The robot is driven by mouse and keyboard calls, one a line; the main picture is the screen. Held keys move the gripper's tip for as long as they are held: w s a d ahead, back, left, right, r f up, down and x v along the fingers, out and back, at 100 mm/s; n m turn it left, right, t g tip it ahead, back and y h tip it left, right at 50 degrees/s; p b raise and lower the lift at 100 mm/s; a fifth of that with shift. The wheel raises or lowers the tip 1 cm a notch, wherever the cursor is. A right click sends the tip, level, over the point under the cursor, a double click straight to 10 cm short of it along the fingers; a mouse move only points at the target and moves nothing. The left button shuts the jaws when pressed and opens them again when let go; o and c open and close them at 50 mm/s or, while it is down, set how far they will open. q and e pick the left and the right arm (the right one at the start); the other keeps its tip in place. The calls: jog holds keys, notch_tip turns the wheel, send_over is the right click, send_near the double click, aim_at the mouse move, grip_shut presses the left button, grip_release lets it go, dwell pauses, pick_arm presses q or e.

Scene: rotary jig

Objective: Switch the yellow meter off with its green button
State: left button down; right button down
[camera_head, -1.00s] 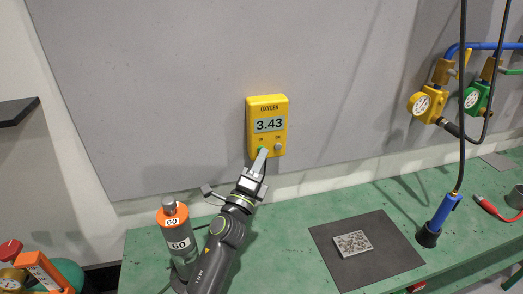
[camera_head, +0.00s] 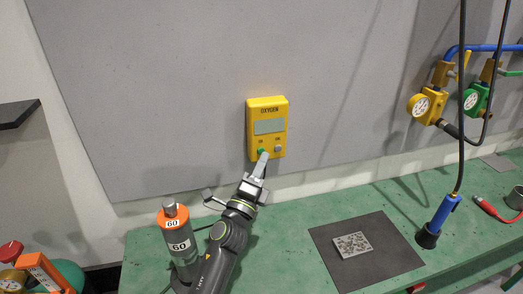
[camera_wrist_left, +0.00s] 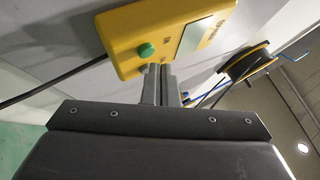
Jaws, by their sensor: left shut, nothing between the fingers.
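The yellow oxygen meter (camera_head: 267,112) hangs on the grey wall panel. Its display (camera_head: 269,126) is blank. In the left wrist view the shut fingers (camera_wrist_left: 159,80) point at the lower edge of the meter (camera_wrist_left: 135,35), and the green button (camera_wrist_left: 147,50) stands clear beside the fingertips. My right gripper is not in view.
A grey cylinder with an orange band marked 60 (camera_head: 178,240) stands close to my left arm. A dark mat (camera_head: 385,252) with a speckled plate (camera_head: 353,245) lies on the green bench (camera_head: 290,225). A blue-handled torch (camera_head: 438,218) and gauges (camera_head: 425,105) are at the right.

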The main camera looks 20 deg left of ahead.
pick_arm(q)
jog(key=shift+s, duration=0.15)
jog(key=s+d, duration=0.1)
jog(key=s, duration=0.1)
jog(key=s+d+p, duration=0.1)
jog(key=s+d, duration=0.1)
jog(key=shift+p, duration=0.3)
jog(key=shift+a, duration=0.1)
dwell(0.5)
